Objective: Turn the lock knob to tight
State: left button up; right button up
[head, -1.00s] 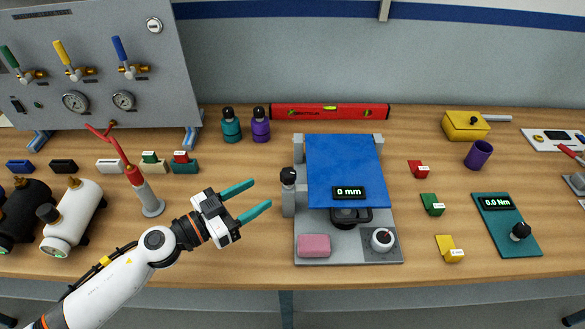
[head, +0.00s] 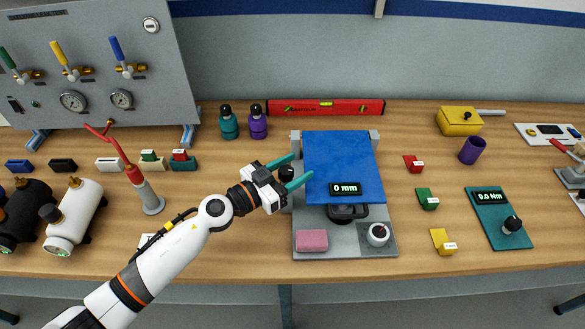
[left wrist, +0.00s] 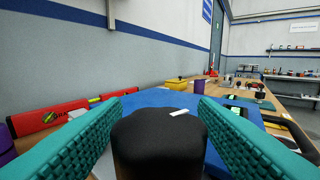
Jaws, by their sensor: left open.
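A black knob (head: 286,170) stands on the left side of the test rig, on a grey post. In the left wrist view the knob (left wrist: 158,145) has a white mark on its top, pointing to the right. My left gripper (head: 305,166) is open, with one teal finger on each side of the knob. In the left wrist view the fingers flank it closely; whether they touch it I cannot tell. The rig's blue plate (head: 337,160) lies just beyond the fingertips. Its display (head: 345,188) reads 0 mm. My right gripper is not in view.
Teal and purple bottles (head: 258,122) and a red level (head: 325,108) stand behind. Small coloured blocks (head: 428,200) lie to the right. The bench front is mostly clear.

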pick_arm(q)
jog(key=shift+c, duration=0.5)
jog(key=c, duration=0.9)
jog(key=shift+m+g, duration=0.3)
jog(key=shift+g, duration=0.1)
jog(key=m+g+h+b, duration=0.1)
jog(key=g, duration=0.1)
jog(key=m+g+h+b, duration=0.1)
jog(key=m+g, duration=0.1)
jog(key=g, duration=0.1)
jog(key=m+g+h+b, duration=0.1)
jog(key=m+g, duration=0.1)
jog(key=g, duration=0.1)
jog(key=shift+s+d+f, duration=0.1)
jog(key=shift+s+f, duration=0.05)
jog(key=shift+s, duration=0.2)
jog(key=shift+m+g+b, duration=0.6)
jog(key=shift+m+b, duration=0.05)
jog(key=shift+m, duration=0.05)
jog(key=shift+s+m+g+y+b, duration=0.25)
jog(key=shift+m+g+y+b, duration=0.2)
jog(key=shift+m+g+b, duration=1.05)
jog(key=shift+s+m+g+y+b, duration=0.2)
jog(key=shift+m+g+y+b, duration=0.5)
jog(key=shift+g+b, duration=1.25)
jog(key=shift+s+m+g+y+b, duration=0.25)
jog(key=shift+m+g+b, duration=1.2)
jog(key=shift+g, duration=0.6)
